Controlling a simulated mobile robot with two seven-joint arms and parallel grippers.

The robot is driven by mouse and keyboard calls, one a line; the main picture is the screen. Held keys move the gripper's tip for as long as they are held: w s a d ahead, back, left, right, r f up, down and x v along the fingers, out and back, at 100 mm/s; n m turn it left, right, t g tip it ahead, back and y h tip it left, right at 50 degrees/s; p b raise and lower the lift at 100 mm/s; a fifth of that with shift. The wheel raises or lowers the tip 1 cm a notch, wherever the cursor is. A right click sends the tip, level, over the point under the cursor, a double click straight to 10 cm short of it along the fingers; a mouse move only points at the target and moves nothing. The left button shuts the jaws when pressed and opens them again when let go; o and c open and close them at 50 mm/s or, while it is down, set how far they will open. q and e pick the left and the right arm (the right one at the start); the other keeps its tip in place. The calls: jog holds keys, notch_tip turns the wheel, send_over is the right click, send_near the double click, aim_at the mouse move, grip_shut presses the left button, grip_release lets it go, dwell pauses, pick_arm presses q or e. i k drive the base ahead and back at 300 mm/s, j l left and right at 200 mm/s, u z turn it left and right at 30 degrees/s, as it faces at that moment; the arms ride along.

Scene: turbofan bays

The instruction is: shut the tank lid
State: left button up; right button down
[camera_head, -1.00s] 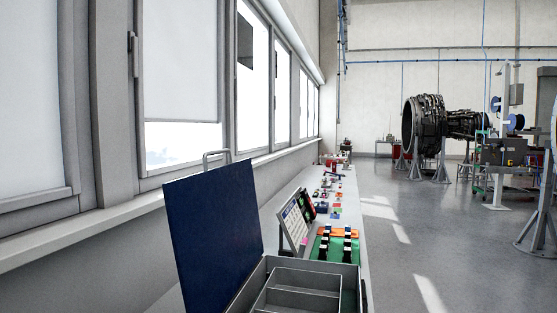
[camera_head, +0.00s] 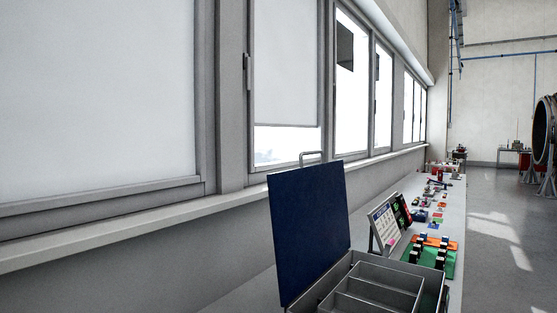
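The tank (camera_head: 437,291) is a grey open box with inner dividers, at the bottom right of the head view. Its dark blue lid (camera_head: 310,230) stands raised, nearly upright, along the tank's left side. A grey handle (camera_head: 313,155) sits on the lid's top edge. The compartments I can see look empty. The tank's lower part is cut off by the picture's bottom edge. Neither of my grippers shows in this view.
The tank stands on a long bench (camera_head: 452,200) under the windows. Behind it are a tilted display panel (camera_head: 384,225), a green mat (camera_head: 446,268) with dark parts, and several small items. Clear floor (camera_head: 500,225) lies right of the bench. An engine (camera_head: 545,140) stands far right.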

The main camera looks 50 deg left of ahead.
aim_at(309, 208)
jog(key=l+u, duration=0.15)
jog(key=u, duration=0.25)
jog(key=k+l+u, duration=0.1)
jog(key=u, duration=0.35)
jog(key=k+u, duration=0.1)
jog(key=u, duration=0.3)
